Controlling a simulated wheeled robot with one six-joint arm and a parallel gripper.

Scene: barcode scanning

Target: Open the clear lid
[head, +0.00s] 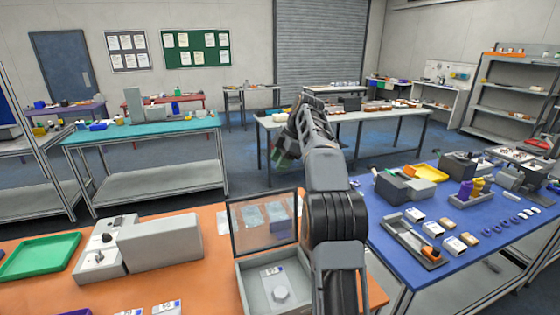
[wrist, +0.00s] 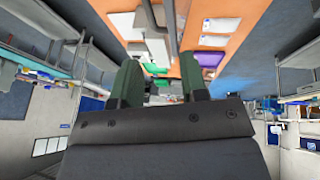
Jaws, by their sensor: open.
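The clear lid (head: 264,222) has a dark frame and stands raised, roughly upright, at the back of a grey box (head: 243,289) on the orange table. The box is open at the top, and inside lies a pale card or bag with a hexagonal part (head: 280,294). My arm passes in front of the lid's right side and hides part of the box. My gripper (head: 281,158) is up beyond the lid, apart from it. In the wrist view, my gripper (wrist: 160,64) shows two green fingers spread apart with nothing between them.
The orange table (head: 183,277) also bears a green tray (head: 38,256), a grey machine (head: 160,242) and several white cards at the front. A blue table (head: 399,256) with trays and small parts stands to the right. A teal table (head: 145,133) stands behind, with open floor between.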

